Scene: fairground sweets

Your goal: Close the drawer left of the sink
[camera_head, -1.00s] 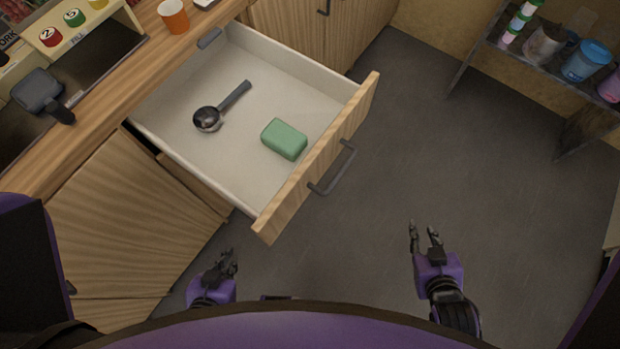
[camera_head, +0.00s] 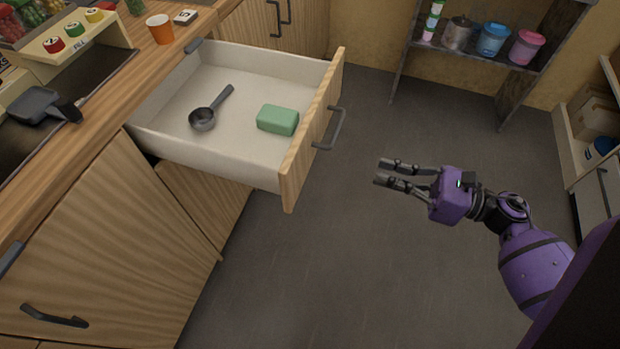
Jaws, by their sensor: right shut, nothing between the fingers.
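The drawer (camera_head: 310,135) is pulled far out of the wooden counter. Its front panel faces right and carries a grey bar handle (camera_head: 329,129). Inside the drawer lie a dark scoop (camera_head: 204,119) and a green block (camera_head: 278,120). My right gripper (camera_head: 378,172) is shut and empty. It is to the right of the drawer front, apart from it, with its fingers pointing left towards the handle side. My left gripper is out of view. I cannot make out a sink for certain.
An orange cup (camera_head: 160,29) stands on the counter (camera_head: 98,92) behind the drawer. A cabinet door with a dark handle (camera_head: 54,316) is at lower left. A shelf with tubs (camera_head: 492,39) stands at the back. The grey floor (camera_head: 300,270) is clear.

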